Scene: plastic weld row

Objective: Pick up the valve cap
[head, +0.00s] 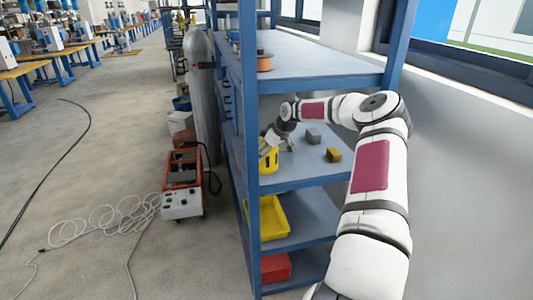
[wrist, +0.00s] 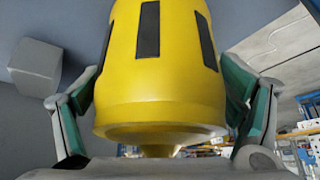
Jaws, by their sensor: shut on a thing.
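The valve cap (wrist: 165,70) is a yellow cylinder with dark vertical slots and a narrower neck at the lower end of the wrist picture. It fills the middle of that view, and its top edge is cut off by the frame. My gripper (wrist: 166,88) is shut on it, with one green-padded finger on each side. In the head view the yellow cap (head: 269,160) shows at the left edge of the blue rack's middle shelf, just below my gripper (head: 273,145). I cannot tell whether it touches the shelf.
The middle shelf (head: 290,178) also bears a grey block (head: 313,136) and an olive-yellow block (head: 334,155). An upper shelf (head: 320,60) lies above my forearm. Below are a yellow tray (head: 270,218) and a red box (head: 276,267). A rack post (head: 252,200) stands close by.

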